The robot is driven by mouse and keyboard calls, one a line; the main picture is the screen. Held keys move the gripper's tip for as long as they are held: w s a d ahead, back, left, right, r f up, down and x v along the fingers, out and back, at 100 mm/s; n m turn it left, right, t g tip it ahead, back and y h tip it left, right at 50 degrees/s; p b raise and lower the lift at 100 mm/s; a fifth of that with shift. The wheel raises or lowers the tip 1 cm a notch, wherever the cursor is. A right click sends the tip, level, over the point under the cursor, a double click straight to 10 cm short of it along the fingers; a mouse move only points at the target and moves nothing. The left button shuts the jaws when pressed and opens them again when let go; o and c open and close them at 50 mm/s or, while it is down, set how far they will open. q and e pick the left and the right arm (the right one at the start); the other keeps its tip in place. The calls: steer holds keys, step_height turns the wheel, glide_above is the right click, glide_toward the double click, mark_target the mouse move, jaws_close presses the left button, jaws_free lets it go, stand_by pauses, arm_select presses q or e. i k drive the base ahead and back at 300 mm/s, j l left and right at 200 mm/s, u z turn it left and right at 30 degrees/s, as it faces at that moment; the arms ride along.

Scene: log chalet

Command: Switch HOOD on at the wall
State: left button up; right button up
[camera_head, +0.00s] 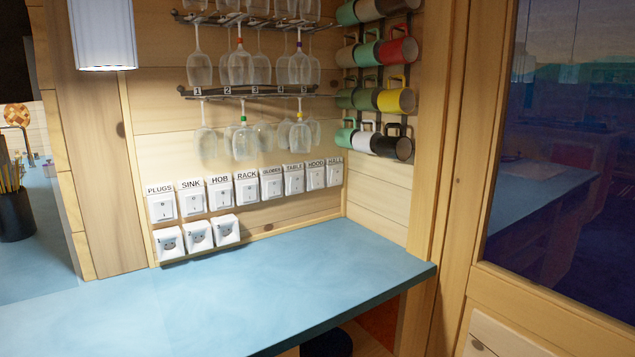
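The HOOD switch (316,178) is a white wall switch on the wooden wall above the blue counter, near the right end of a row of labelled switches. Its label HOOD is above it. The TABLE switch (294,180) is on its left and the HALL switch (334,173) on its right. The HOOD rocker is too small to tell which way it is set. Neither of my grippers shows in the head view.
The blue counter (270,290) below the switches is bare. Sockets (198,234) sit under the left switches. Hanging glasses (240,65) and mugs (397,100) are above. A lamp (103,35) hangs at upper left. A glazed door (560,130) is at right.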

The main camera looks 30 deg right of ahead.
mark_target(316, 177)
steer(key=i+l, duration=0.15)
steer(key=l, duration=0.25)
steer(key=i+l, duration=0.1)
steer(key=l, duration=0.35)
steer(key=i+l, duration=0.15)
steer(key=l, duration=0.25)
steer(key=i+l+u, duration=0.1)
steer(key=l, duration=0.3)
steer(key=i+l, duration=0.15)
steer(key=l, duration=0.25)
